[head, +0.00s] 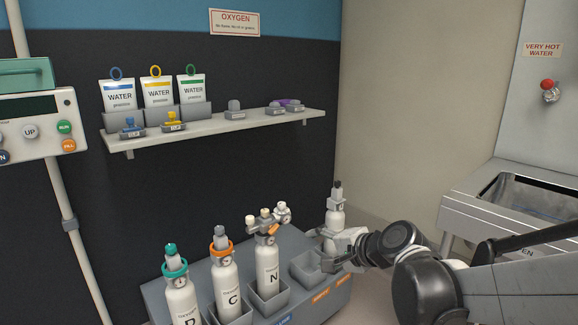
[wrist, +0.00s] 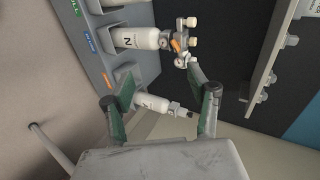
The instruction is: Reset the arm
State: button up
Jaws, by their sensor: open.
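My gripper (head: 332,250) is at the right end of the grey cylinder rack (head: 330,296), close to a white cylinder with a dark top (head: 336,216). In the wrist view my gripper (wrist: 160,92) is open, its two green-padded fingers wide apart. That cylinder (wrist: 150,103) shows between the fingers, with space to the upper finger side; whether a finger touches it I cannot tell. Its lower part is hidden by the gripper in the head view.
Cylinder N (head: 267,265) with its regulator, cylinder C (head: 224,285) and a teal-collared cylinder (head: 180,295) stand in the rack. A wall shelf (head: 220,125) holds water pouches and small clips. A steel sink (head: 520,195) is at right.

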jog(key=s+d+n+g+h, duration=0.1)
jog(key=s+d+n+h, duration=0.4)
jog(key=s, duration=0.6)
jog(key=s+d+n+g+h, duration=0.15)
jog(key=s+d+n, duration=0.45)
jog(key=s, duration=0.6)
notch_tip(320, 180, up, 18)
jog(key=d+m+p, duration=0.1)
jog(key=p, duration=1.7)
jog(key=shift+d+h, duration=0.3)
jog(key=shift+h, duration=0.05)
jog(key=shift+f, duration=0.15)
